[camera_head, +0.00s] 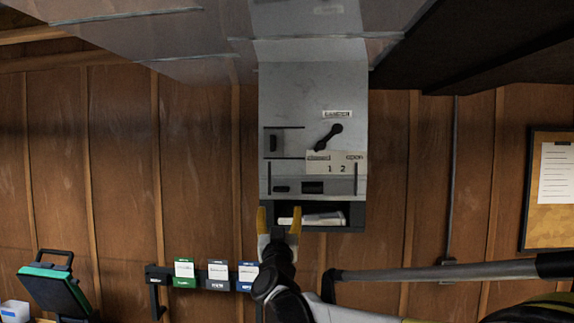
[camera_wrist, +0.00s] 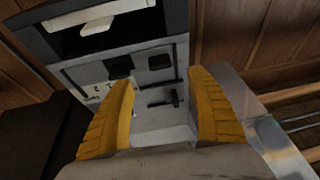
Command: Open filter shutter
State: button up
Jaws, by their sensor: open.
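A grey metal filter housing (camera_head: 313,95) hangs on the wood wall. Its front has a small sliding panel with an upright dark handle (camera_head: 273,143) at left; the handle also shows between my fingers in the wrist view (camera_wrist: 172,98). A black lever (camera_head: 331,135) sits tilted at right, above a plate marked 1 and 2. Below is a strip with two dark pieces (camera_head: 312,187). I cannot tell which part is the filter shutter. My gripper (camera_head: 279,219) is open and empty, with yellow fingers, in front of the housing's lower left. It also shows in the wrist view (camera_wrist: 161,76).
A dark open slot (camera_head: 352,214) at the housing's bottom holds a white piece (camera_head: 312,219). A rack with several labelled packs (camera_head: 217,270) is on the wall below. A pipe (camera_head: 450,272) runs at right. A green-black case (camera_head: 58,285) stands lower left.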

aim_at(280, 191)
jog(key=shift+m+h, duration=0.6)
jog(key=shift+h, duration=0.2)
jog(key=p+x, duration=0.1)
jog(key=x, duration=0.3)
jog(key=p+x, duration=0.1)
jog(key=x, duration=0.3)
jog(key=r+p+x, duration=0.1)
jog(key=x, duration=0.3)
jog(key=shift+s+a, duration=0.2)
jog(key=shift+a, duration=0.15)
